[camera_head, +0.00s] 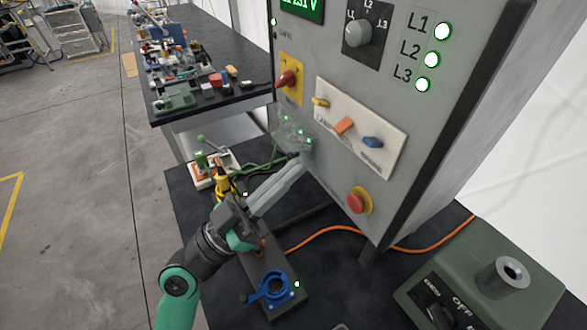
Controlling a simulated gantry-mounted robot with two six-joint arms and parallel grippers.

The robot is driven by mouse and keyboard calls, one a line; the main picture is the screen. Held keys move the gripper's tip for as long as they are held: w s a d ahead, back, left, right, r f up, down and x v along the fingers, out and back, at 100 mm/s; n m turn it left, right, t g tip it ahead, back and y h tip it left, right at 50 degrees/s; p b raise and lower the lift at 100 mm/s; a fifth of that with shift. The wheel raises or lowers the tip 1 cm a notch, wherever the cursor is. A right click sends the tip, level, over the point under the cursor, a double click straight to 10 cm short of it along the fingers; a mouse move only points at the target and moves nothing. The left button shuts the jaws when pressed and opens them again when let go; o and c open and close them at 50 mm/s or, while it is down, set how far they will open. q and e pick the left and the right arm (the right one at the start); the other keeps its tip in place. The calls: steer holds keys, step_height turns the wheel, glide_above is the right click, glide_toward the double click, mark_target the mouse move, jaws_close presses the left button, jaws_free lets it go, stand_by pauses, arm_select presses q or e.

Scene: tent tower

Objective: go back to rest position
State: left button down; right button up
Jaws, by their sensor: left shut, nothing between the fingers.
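My left arm comes in from the bottom left with teal joints. Its gripper (297,167) points up and to the right, with its grey fingers together and nothing held. The fingertips are in front of the lower left of the grey control cabinet (322,170), close under a clear cover (292,130) with small green lights. I cannot tell whether they touch it. My right gripper does not show.
The cabinet has a rotary knob (357,33), lit L1 to L3 lamps (434,57) and a red button (357,203). A blue clamp-like part (272,289), an orange cable (330,231) and a green box (480,285) are on the dark table. A cluttered bench (225,50) stands behind; open floor lies left.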

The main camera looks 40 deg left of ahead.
arm_select(q)
steer(key=shift+s+a+f, duration=0.15)
steer(key=shift+s+f, duration=0.25)
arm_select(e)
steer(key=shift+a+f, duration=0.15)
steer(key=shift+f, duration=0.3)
